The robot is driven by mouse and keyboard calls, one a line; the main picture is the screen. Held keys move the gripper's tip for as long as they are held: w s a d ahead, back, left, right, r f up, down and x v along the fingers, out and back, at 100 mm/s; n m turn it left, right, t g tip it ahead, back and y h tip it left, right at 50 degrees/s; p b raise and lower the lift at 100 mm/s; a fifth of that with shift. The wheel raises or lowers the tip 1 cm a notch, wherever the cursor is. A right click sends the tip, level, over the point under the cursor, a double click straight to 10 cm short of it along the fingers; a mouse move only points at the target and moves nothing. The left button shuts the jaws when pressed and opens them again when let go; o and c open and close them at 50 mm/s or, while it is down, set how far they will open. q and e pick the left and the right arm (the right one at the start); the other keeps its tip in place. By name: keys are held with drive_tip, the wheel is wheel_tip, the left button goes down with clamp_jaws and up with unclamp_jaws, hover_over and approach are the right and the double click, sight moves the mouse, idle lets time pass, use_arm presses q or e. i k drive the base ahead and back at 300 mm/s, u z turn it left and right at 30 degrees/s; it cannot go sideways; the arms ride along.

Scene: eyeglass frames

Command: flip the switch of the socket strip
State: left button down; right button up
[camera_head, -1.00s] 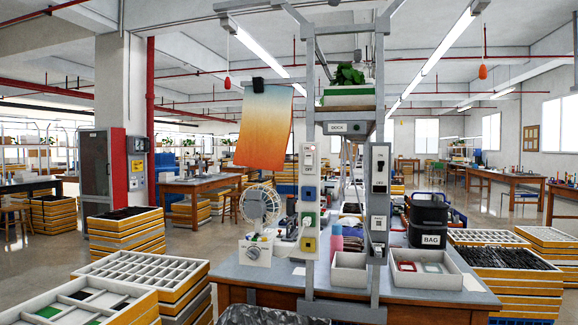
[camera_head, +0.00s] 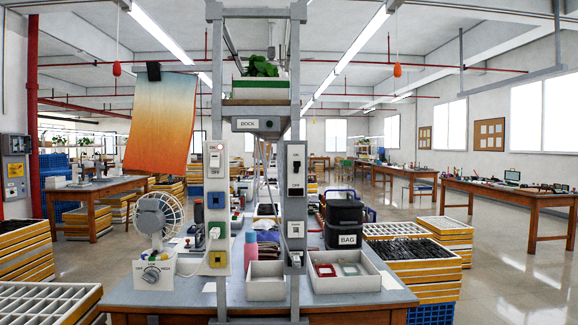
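A white upright strip (camera_head: 216,225) is mounted on the left post above the workbench (camera_head: 130,294). It carries a switch near its top, with blue, green and yellow square sockets below. A second, grey-white strip (camera_head: 295,218) is on the right post, with a dark switch (camera_head: 296,172) in its upper part and lighter square fittings lower down. The switch positions are too small to tell. Neither of my grippers is in view, and nothing covers the two strips.
A white fan (camera_head: 158,218) stands left of the strips. White bins (camera_head: 265,283), a tray (camera_head: 345,283) and a black container labelled BAG (camera_head: 344,215) are on the bench. Stacked crates (camera_head: 412,265) flank it on both sides. Open floor lies to the right (camera_head: 505,275).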

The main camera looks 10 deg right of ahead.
sight(214, 163)
drive_tip(key=z, duration=0.25)
drive_tip(key=i, duration=1.3)
drive_tip(key=u, duration=0.7)
